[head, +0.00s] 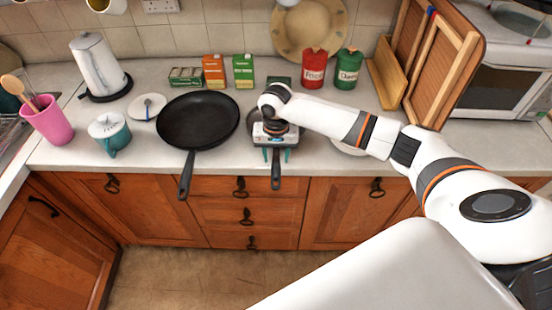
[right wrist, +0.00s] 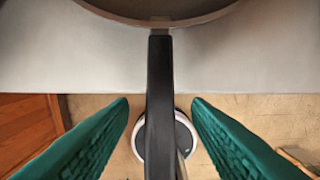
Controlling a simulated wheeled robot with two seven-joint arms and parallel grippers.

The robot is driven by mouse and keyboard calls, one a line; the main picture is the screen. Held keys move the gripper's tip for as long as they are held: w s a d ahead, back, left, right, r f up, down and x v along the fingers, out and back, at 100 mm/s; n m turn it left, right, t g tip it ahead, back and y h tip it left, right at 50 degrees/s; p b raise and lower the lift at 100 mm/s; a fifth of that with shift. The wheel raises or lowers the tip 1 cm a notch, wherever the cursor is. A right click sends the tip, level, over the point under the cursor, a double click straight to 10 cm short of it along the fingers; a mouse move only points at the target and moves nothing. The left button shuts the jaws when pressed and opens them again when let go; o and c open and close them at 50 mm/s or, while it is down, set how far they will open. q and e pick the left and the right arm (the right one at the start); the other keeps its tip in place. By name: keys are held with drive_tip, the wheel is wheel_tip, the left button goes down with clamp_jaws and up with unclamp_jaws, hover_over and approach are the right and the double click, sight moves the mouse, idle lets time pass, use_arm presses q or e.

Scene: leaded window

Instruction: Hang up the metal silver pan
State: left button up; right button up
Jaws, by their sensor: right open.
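The metal pan (right wrist: 115,8) shows its rounded edge at the top of the right wrist view. Its dark handle (right wrist: 160,75) runs down the middle of that view. In the head view the pan's body is mostly hidden under my right wrist, and its handle (head: 276,178) sticks out over the counter's front edge. My right gripper (head: 277,155) points down above the handle. In the right wrist view its green fingers (right wrist: 158,102) stand open, one on each side of the handle, with gaps on both sides. My left gripper is not in view.
A large black frying pan (head: 198,118) lies left of the metal pan. A blue-green lidded pot (head: 110,135), pink utensil cup (head: 50,122), cartons (head: 213,72) and red (head: 313,70) and green (head: 347,70) canisters stand around. Wooden boards (head: 437,65) lean at right. The counter's front edge (head: 330,165) is near.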

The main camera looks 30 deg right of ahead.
wheel_tip(320, 180, up, 10)
drive_tip(key=b, duration=0.1)
